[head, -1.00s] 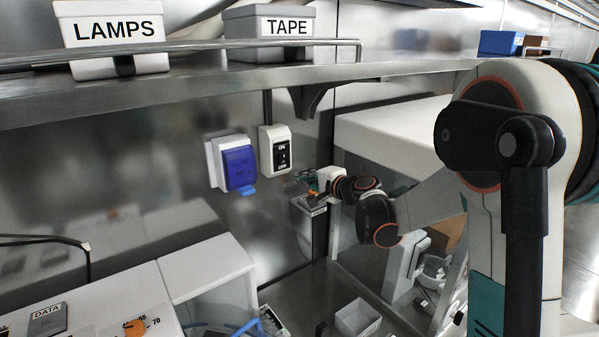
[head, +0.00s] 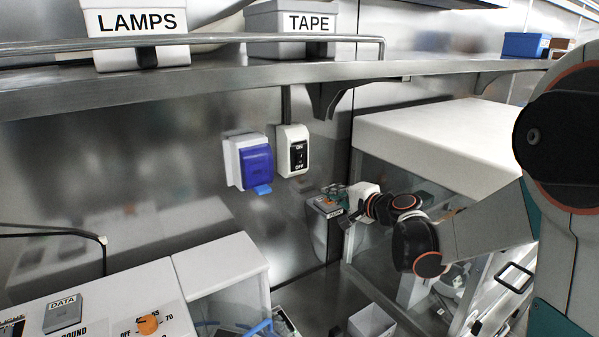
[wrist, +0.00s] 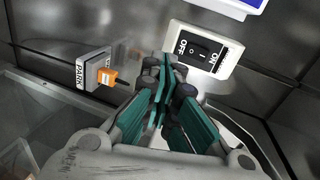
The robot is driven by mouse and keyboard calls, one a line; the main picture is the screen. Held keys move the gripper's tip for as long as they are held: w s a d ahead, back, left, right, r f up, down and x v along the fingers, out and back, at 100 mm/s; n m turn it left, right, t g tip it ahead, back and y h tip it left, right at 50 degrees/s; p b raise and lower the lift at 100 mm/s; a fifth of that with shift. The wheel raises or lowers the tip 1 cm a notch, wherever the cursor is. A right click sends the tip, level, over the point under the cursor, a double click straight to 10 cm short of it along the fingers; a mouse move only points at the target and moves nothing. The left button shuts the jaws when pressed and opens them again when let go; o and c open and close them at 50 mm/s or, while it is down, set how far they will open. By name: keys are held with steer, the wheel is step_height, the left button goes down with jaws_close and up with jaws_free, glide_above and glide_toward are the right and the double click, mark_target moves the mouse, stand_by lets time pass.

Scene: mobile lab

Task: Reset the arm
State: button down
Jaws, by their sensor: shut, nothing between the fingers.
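My gripper (wrist: 162,95) fills the lower middle of the wrist view, its teal fingers closed together with nothing between them. In the head view my gripper (head: 338,192) is small, at the end of my arm, in front of the wall beside the white-topped cabinet. A white ON/OFF switch (head: 293,151) is on the metal wall, up and left of my gripper. In the wrist view the switch (wrist: 203,49) lies beyond the fingertips, apart from them as far as I can tell. A grey box labelled PARK (wrist: 93,70) with an orange part (wrist: 107,77) is left of the fingers.
A blue-covered wall box (head: 256,166) is left of the switch. A shelf (head: 230,78) with LAMPS (head: 135,27) and TAPE (head: 290,24) bins runs above. The white-topped cabinet (head: 440,135) stands right of my gripper. A panel with an orange knob (head: 148,325) is at lower left.

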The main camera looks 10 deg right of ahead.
steer(key=s+a+f+n+g+h+b, duration=0.1)
steer(key=s+a+f+n+g+b, duration=0.25)
steer(key=s, duration=0.55)
steer(key=s+a+f+n+g+h+b, duration=0.1)
steer(key=s+a+f+n+b, duration=0.25)
steer(key=s+f+b, duration=0.4)
steer(key=s+d+f+n+g+h+b, duration=0.1)
steer(key=s+d+f+n+h+b, duration=0.1)
steer(key=s+f, duration=0.4)
steer(key=s+d+f+n+g+h+b, duration=0.1)
steer(key=s+f+b, duration=0.4)
steer(key=s, duration=0.9)
steer(key=d+f+n+h, duration=0.1)
steer(key=n, duration=0.1)
steer(key=shift+d+n+g, duration=0.15)
steer(key=shift+n+g, duration=0.2)
steer(key=shift+n, duration=0.05)
steer(key=shift+w, duration=0.1)
